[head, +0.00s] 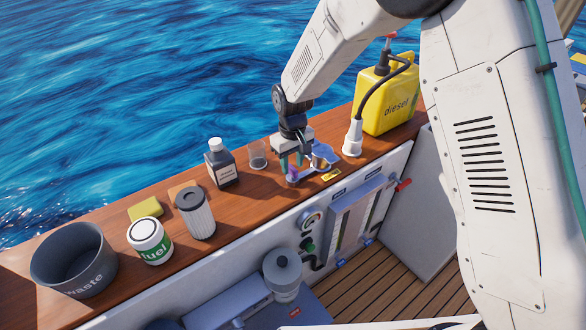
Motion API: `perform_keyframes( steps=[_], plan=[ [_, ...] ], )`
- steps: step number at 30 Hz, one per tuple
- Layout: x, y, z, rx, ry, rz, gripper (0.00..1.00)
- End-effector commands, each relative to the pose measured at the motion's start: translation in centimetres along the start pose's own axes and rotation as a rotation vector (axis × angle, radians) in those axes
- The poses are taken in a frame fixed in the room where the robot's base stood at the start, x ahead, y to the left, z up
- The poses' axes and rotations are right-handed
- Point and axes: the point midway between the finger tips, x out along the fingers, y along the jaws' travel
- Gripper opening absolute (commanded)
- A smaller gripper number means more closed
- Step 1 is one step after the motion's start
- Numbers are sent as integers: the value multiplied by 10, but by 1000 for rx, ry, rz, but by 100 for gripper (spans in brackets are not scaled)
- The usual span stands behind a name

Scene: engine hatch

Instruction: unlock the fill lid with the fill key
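Just right of the gripper is a blue and metallic round fitting (322,156), which looks like the fill lid. It sits on the ledge close to the fingers and is partly hidden. I cannot make out its lock.
A yellow diesel can (386,100) with a hose and white nozzle (353,138) stands to the right. A clear cup (257,155), dark bottle (221,163), filter (195,213), fuel tin (149,241), yellow sponge (145,209) and waste bin (73,262) stand left. Water lies beyond the ledge (240,197).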

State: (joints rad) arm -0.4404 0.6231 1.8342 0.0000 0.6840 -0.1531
Motion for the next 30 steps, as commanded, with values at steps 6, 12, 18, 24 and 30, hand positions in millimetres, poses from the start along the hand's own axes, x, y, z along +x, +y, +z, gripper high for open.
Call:
perform_keyframes(
  steps=[6, 12, 18, 24, 30],
  plan=[
    [24, 0, 0, 0, -2, 0, 36],
    [27, -1, 0, -1, 0, 0, 36],
    [27, -1, 0, -1, 0, 0, 14],
    [27, 1, 1, 0, 0, 0, 0],
    [27, 1, 1, -23, -1, 0, 0]
  ],
)
